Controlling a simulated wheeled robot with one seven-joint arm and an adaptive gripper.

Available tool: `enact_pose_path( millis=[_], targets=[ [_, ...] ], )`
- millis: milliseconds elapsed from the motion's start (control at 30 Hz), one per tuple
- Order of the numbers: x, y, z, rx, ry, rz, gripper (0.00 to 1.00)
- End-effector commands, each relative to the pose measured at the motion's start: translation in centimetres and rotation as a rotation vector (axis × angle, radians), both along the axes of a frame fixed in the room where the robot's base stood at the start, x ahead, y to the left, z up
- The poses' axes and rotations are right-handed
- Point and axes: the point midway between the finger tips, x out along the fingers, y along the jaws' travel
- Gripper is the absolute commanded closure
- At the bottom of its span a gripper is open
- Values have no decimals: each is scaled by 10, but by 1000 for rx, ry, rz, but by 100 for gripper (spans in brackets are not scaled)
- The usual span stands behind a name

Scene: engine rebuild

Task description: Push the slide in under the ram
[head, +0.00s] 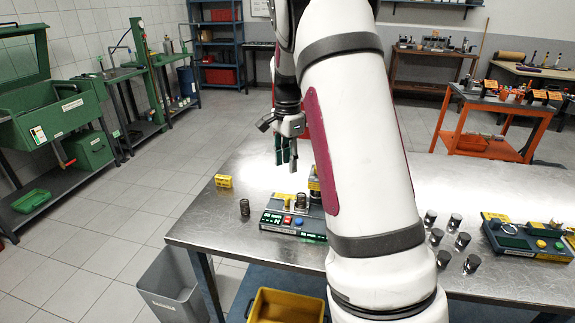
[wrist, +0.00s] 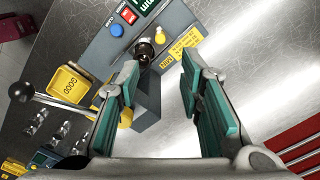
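A spring tester stands on the steel table, with a base panel (head: 290,224) carrying green displays and red and blue buttons. Its base also shows in the wrist view (wrist: 93,50). A dark coil spring (head: 301,200) stands on the tester, seen from above in the wrist view (wrist: 145,49), beside a small yellow knob (wrist: 160,36). I cannot clearly make out the slide beneath it. The tester's upright (head: 314,184) is mostly hidden by my arm, and the ram cannot be told apart. My gripper (head: 286,160) is above the table, its green fingers apart and empty, also in the wrist view (wrist: 162,85).
A lever with a black knob (wrist: 19,91) reaches left from the tester, near a yellow GOOD tray (wrist: 70,84). A loose spring (head: 244,207) and a yellow tray (head: 223,181) stand left of the tester. Several metal cylinders (head: 437,236) and another device (head: 520,238) stand right.

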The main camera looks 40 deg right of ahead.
Motion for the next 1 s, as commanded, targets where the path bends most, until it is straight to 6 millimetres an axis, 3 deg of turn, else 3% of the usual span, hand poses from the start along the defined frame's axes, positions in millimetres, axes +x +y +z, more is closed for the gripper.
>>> enact_pose_path(
  millis=[267,500,767,1000],
  targets=[
    [11,32,-8,-134,100,-122,66],
    [23,51,-3,-325,119,-264,66],
    [23,50,-8,-379,109,-308,66],
    [15,36,-46,-376,113,-307,66]
  ],
)
